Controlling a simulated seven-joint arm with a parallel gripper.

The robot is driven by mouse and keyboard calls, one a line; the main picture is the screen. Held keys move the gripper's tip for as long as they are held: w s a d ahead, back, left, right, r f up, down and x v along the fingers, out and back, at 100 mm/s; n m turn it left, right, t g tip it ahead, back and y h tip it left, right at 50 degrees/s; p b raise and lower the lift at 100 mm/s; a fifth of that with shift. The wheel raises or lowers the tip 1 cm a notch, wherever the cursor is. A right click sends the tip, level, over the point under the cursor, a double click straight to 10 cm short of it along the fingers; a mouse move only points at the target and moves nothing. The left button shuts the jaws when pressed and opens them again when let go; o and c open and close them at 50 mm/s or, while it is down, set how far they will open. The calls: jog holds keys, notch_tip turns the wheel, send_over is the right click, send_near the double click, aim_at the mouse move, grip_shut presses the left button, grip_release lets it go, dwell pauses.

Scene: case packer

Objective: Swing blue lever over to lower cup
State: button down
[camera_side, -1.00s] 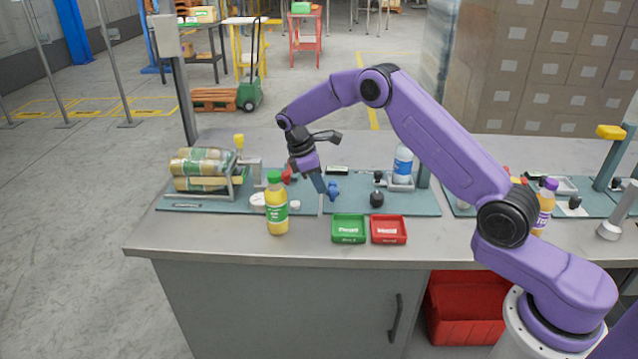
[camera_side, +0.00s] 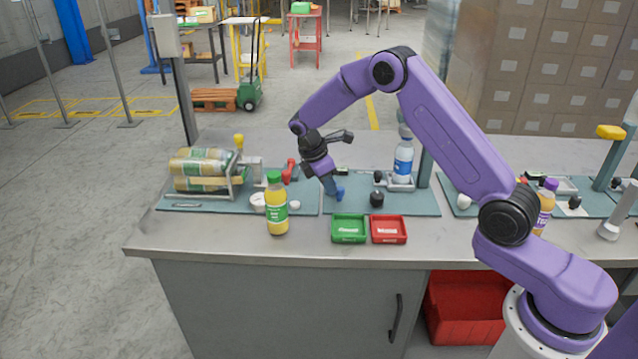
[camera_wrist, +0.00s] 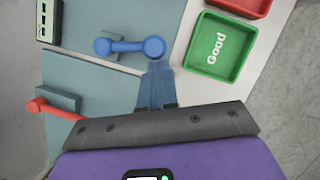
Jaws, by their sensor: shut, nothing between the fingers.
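The blue lever (camera_wrist: 128,46) has a round knob at each end of a short bar in the wrist view. It lies across the picture over a small grey mount. In the side view the blue lever (camera_side: 339,193) is partly hidden behind my gripper. My gripper (camera_wrist: 157,68) is shut and empty, pointing down. Its fingertips are right beside the lever's larger knob, at the end nearer the green tray; I cannot tell whether they touch. In the side view my gripper (camera_side: 334,191) is low over the teal board. I cannot make out the lower cup.
A green tray (camera_wrist: 187,53) marked Good and a red tray (camera_side: 388,242) lie in front of the board. A red lever (camera_wrist: 55,108) stands on the neighbouring board. A black knob (camera_side: 376,199), a blue-labelled bottle (camera_side: 403,163) and a yellow juice bottle (camera_side: 276,215) stand nearby.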

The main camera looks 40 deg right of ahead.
jog(key=shift+s+d+n+t, duration=0.3)
jog(key=shift+s+d+n, duration=0.15)
jog(key=shift+n, duration=0.35)
jog(key=shift+s+d+n+t, duration=0.3)
jog(key=shift+s+d+n, duration=0.15)
jog(key=shift+n, duration=0.35)
jog(key=a, duration=0.4)
jog(key=shift+w, duration=0.25)
jog(key=v, duration=1)
jog(key=shift+a+r, duration=0.1)
jog(key=shift+a, duration=0.1)
